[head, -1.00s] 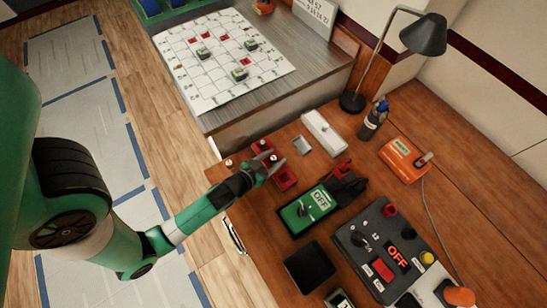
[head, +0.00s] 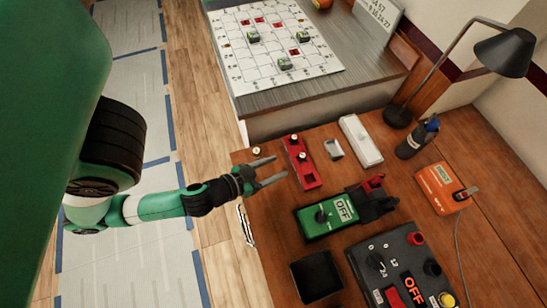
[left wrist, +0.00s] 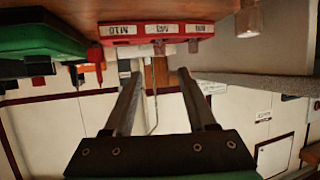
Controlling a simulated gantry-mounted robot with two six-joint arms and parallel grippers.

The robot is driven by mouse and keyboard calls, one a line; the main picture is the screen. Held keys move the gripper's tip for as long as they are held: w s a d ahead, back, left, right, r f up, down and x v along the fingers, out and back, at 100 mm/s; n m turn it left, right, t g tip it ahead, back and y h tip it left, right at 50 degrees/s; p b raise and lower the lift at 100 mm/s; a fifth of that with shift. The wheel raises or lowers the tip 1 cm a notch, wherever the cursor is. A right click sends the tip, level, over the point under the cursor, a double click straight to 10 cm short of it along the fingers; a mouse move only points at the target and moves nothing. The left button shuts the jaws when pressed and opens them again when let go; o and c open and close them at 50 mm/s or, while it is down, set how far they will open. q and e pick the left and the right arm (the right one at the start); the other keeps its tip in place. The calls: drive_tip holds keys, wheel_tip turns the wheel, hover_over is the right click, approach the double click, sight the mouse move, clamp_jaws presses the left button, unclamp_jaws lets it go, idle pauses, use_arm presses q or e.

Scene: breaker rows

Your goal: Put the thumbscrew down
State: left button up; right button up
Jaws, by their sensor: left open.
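A red block (head: 307,174) stands on the wooden bench, with two small pale-topped thumbscrews upright on it, one at its far end (head: 293,140) and one near its middle (head: 302,155). Another thumbscrew (head: 256,150) stands alone near the bench's left edge. My left gripper (head: 280,166) is open and empty just left of the red block, apart from it. In the left wrist view, which is upside down, the open fingers (left wrist: 160,73) point toward the labelled red block (left wrist: 155,30), and the lone thumbscrew (left wrist: 248,20) shows at upper right.
A grey metal clip (head: 333,149) and a white box (head: 360,141) lie right of the block. A green OFF switch box (head: 328,221), a black tray (head: 316,277) and a grey OFF panel (head: 385,256) are nearer. A gridded chart (head: 275,45) lies on the grey counter behind.

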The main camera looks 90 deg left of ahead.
use_arm(q)
drive_tip(key=shift+r, duration=0.1)
idle(0.3)
drive_tip(key=w+d+r+m+t+h, duration=0.1)
drive_tip(key=w+d+r+t, duration=0.25)
drive_tip(key=w+r, duration=0.9)
drive_tip(key=w+d+r+t+h, duration=0.15)
drive_tip(key=w+r+t, duration=0.35)
drive_tip(key=w+r, duration=0.75)
drive_tip(key=s+d+r+m+t+h, duration=0.2)
drive_tip(key=r, duration=0.8)
drive_tip(key=s+d+r+m+t+h, duration=0.2)
drive_tip(key=d+r+t, duration=0.1)
drive_tip(key=r, duration=0.8)
drive_tip(key=s+d+r+m+t+h, duration=0.1)
drive_tip(key=s+d+r+t+h, duration=0.1)
drive_tip(key=r, duration=0.9)
drive_tip(key=shift+s+d+r+m, duration=0.2)
drive_tip(key=shift+s+d+m, duration=0.2)
drive_tip(key=shift+s, duration=0.15)
